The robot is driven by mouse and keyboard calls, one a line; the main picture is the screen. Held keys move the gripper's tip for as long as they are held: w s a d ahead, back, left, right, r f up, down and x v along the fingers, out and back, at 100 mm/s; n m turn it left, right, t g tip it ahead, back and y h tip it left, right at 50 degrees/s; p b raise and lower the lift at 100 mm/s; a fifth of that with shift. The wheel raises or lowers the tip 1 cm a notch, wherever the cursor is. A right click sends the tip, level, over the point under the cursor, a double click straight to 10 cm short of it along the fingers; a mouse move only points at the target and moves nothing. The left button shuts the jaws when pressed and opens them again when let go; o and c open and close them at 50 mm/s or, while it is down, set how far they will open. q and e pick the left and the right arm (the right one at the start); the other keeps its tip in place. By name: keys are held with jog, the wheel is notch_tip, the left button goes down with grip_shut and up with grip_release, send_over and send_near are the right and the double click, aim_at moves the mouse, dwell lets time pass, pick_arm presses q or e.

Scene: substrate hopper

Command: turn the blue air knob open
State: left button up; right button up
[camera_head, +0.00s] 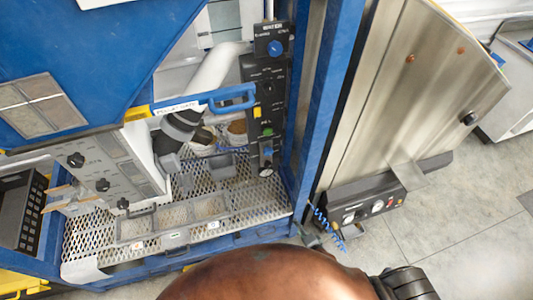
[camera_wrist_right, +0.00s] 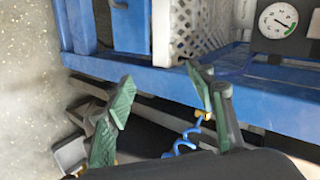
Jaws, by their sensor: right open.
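In the head view, a black control panel (camera_head: 250,70) stands upright at the hopper's right side. It carries a round blue knob (camera_head: 275,47) near the top and a smaller blue knob (camera_head: 267,152) low down. I cannot read the labels well enough to tell which is the air knob. My right gripper (camera_wrist_right: 161,82) shows in the right wrist view, open and empty, with green pads. It is in front of the blue frame (camera_wrist_right: 205,88), and no blue knob shows in that view. My left gripper is not in view.
A round gauge (camera_wrist_right: 278,20) sits at the upper right of the wrist view. A blue coiled hose (camera_wrist_right: 181,143) hangs beside the right finger. In the head view, a steel door (camera_head: 400,90) stands open at right, and a perforated tray (camera_head: 85,235) lies below the panel.

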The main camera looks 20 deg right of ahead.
jog(key=w+a+r+m+t, duration=0.35)
jog(key=w+r+m, duration=0.45)
jog(key=w+r, duration=0.45)
jog(key=m+t, duration=0.4)
jog(key=m, duration=0.7)
send_near(269, 154)
jog(key=w, duration=0.3)
jog(key=shift+g+h, duration=0.25)
jog(key=shift+h, duration=0.15)
jog(key=w, duration=0.5)
jog(key=w+b, duration=0.1)
jog(key=w, duration=0.1)
jog(key=shift+w+a+r, duration=0.3)
jog(key=shift+w+a, duration=0.05)
jog(key=shift+a, duration=0.05)
jog(key=shift+c, duration=0.4)
jog(key=c, duration=1.1)
